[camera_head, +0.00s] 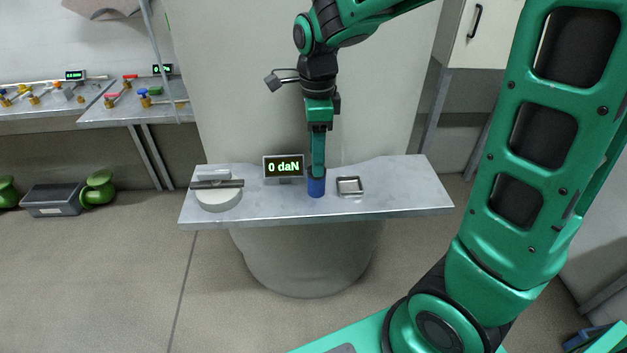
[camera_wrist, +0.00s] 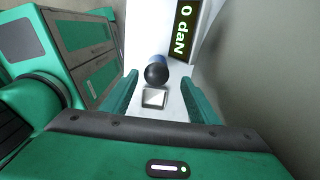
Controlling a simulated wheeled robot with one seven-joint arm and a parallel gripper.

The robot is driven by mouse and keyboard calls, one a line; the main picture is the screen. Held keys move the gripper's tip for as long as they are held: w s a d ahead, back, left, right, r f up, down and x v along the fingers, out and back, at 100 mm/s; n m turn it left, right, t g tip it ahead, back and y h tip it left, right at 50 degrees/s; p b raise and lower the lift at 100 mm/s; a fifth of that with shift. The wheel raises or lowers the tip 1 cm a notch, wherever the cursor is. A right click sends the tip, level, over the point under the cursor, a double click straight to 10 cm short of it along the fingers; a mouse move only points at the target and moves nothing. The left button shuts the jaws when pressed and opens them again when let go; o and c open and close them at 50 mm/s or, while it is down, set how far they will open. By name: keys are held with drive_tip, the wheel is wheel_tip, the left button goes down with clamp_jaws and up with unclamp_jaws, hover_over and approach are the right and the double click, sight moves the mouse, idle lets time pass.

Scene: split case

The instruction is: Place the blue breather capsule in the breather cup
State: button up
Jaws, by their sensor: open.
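The blue breather capsule (camera_head: 316,187) stands upright on the grey table, just in front of the display. In the wrist view it shows as a dark rounded end (camera_wrist: 156,74) with blue behind it. My gripper (camera_head: 317,172) is open, pointing down at the capsule's top. In the wrist view my gripper (camera_wrist: 161,78) has one finger on each side of the capsule, with gaps between; the depth is hard to judge. A small square metal dish (camera_head: 349,186), possibly the breather cup, sits close to the right of the capsule. It also shows in the wrist view (camera_wrist: 154,98) and looks empty.
The grey table (camera_head: 270,216) also bears a display (camera_head: 284,167) reading 0 daN, close left of my gripper. A round pale part with a dark bar across it (camera_head: 217,194) lies at the left. The table's front strip is clear. Side benches (camera_head: 150,108) stand back left.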

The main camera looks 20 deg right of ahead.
sight(317, 181)
drive_tip(key=shift+s+a+f, duration=0.1)
drive_tip(key=shift+f, duration=1.4)
drive_tip(key=shift+s+f, duration=0.1)
drive_tip(key=shift+f, duration=1.4)
drive_tip(key=c, duration=1.2)
drive_tip(key=shift+r, duration=0.15)
